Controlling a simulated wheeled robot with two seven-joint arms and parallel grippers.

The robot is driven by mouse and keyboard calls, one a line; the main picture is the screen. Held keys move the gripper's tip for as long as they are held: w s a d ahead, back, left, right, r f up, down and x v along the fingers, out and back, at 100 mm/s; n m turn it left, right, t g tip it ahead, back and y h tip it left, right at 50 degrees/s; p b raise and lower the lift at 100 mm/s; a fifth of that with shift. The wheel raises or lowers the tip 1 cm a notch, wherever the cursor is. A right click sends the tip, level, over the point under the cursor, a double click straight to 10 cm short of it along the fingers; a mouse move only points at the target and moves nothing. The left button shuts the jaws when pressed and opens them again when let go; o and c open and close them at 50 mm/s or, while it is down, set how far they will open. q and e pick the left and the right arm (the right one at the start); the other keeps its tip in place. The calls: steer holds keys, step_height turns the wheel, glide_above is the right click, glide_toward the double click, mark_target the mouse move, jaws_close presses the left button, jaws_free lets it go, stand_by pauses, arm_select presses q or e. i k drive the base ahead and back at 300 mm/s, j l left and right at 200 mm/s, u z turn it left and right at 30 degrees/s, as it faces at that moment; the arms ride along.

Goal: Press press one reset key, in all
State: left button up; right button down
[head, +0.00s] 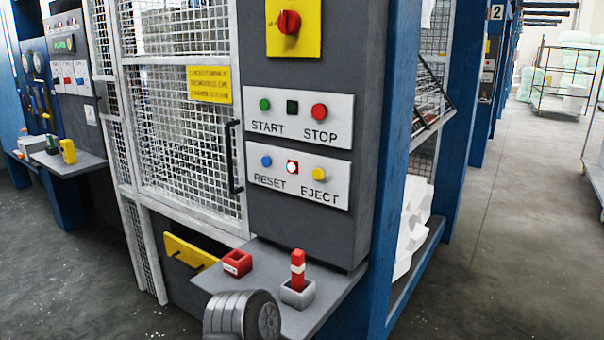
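The blue RESET button (266,161) is on the lower white plate (340,190) of the grey control panel, above the word RESET. A small lit lamp (292,167) with a red-edged white glow sits to its right, then the yellow EJECT button (318,174). Nothing touches the RESET button. Neither gripper shows in the head view. A grey ribbed rounded part at the bottom edge looks like mine; no fingers show on it.
A grey shelf (325,299) juts out below the panel. It bears a red open box (237,263) and a red-and-white piece (298,266) standing in a grey holder. A black handle (231,157) sticks out from the mesh door.

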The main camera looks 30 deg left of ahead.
mark_target(266, 161)
steer(key=u, duration=1)
